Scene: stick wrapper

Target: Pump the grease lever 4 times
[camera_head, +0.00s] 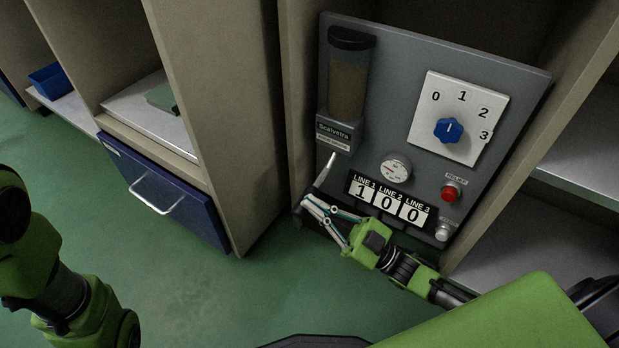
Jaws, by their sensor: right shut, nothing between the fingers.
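A dark grey panel (305,138) is not the lever itself; the grease lever (326,171) is a thin pale handle sticking up at the panel's lower left, below the grease reservoir (348,85) labelled Scalvetra. My right gripper (303,205) is shut and empty, just below the lever at the panel's lower left edge; I cannot tell whether it touches the lever. The counters (388,202) for LINE 1, LINE 2 and LINE 3 read 1, 0, 0. A blue selector knob (448,130) sits on a white plate marked 0 to 3. My left arm shows at the left, its gripper out of view.
A round gauge (396,169), a red relief button (451,192) and a pale button (443,232) are on the panel. A blue drawer (165,195) with a metal handle stands left. Shelves flank the panel. The green floor between is clear.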

